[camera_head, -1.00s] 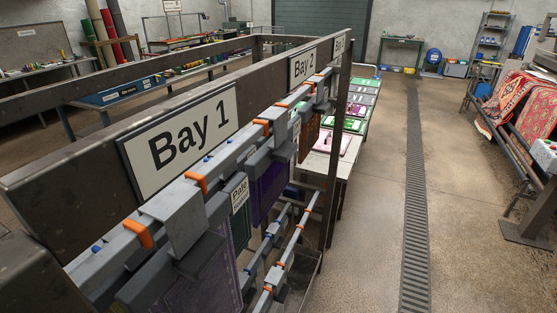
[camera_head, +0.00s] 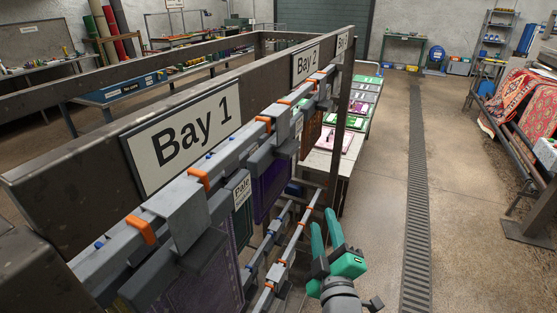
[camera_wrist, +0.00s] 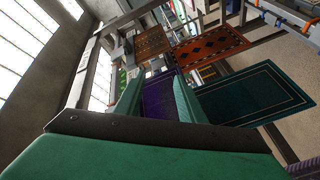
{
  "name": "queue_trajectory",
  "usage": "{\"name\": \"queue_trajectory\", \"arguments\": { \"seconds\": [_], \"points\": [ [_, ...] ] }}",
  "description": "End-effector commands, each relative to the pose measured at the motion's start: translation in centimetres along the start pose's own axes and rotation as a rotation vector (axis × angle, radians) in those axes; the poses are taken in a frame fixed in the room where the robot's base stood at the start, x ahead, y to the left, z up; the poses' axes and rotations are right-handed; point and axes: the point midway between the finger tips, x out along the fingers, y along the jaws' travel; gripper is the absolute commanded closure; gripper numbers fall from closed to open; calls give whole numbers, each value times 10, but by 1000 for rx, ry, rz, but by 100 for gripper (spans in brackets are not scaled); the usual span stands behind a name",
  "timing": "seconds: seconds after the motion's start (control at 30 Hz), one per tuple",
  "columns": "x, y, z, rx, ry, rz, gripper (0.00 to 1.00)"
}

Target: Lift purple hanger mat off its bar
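In the head view, a dark purple mat (camera_head: 271,182) hangs from the bar (camera_head: 190,188) beyond the "Pale" tag. A second, lighter purple mat (camera_head: 208,285) hangs nearer, at the bottom. The frames do not tell which one is meant. Their upper edges are hidden by grey hangers. My gripper (camera_head: 324,219) is green, open and empty, to the right of the rack and apart from the mats. In the wrist view a purple mat (camera_wrist: 160,98) shows in the gap between my gripper's fingers (camera_wrist: 157,92), some way beyond them.
A dark green mat (camera_head: 242,222) hangs between the purple ones; a teal mat (camera_wrist: 250,96) and orange patterned mats (camera_wrist: 208,45) show in the wrist view. Lower rails (camera_head: 292,250) and a dark upright post (camera_head: 339,130) stand near my gripper. The aisle floor (camera_head: 390,200) is clear.

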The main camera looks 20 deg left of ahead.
Motion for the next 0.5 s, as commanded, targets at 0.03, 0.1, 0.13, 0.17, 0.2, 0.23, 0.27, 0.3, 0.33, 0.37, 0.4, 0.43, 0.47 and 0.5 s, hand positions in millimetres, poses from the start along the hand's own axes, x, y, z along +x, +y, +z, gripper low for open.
{"name": "queue_trajectory", "arguments": {
  "seconds": [0.03, 0.1, 0.13, 0.17, 0.2, 0.23, 0.27, 0.3, 0.33, 0.37, 0.4, 0.43, 0.47, 0.5],
  "points": [
    [6, 17, -14, -63, 28, -1, 64],
    [12, 34, -31, -151, 61, -14, 64],
    [14, 41, -38, -190, 73, -18, 64],
    [15, 48, -45, -228, 87, -23, 64],
    [17, 56, -53, -277, 102, -30, 64],
    [18, 62, -59, -313, 113, -34, 64],
    [18, 68, -66, -348, 125, -37, 64],
    [19, 74, -73, -391, 137, -42, 64],
    [19, 78, -78, -421, 145, -46, 64],
    [19, 82, -82, -448, 153, -49, 64],
    [19, 87, -88, -480, 163, -52, 64],
    [19, 89, -91, -501, 168, -55, 64],
    [19, 92, -94, -520, 173, -57, 64],
    [19, 94, -97, -540, 178, -59, 64]
  ]
}}
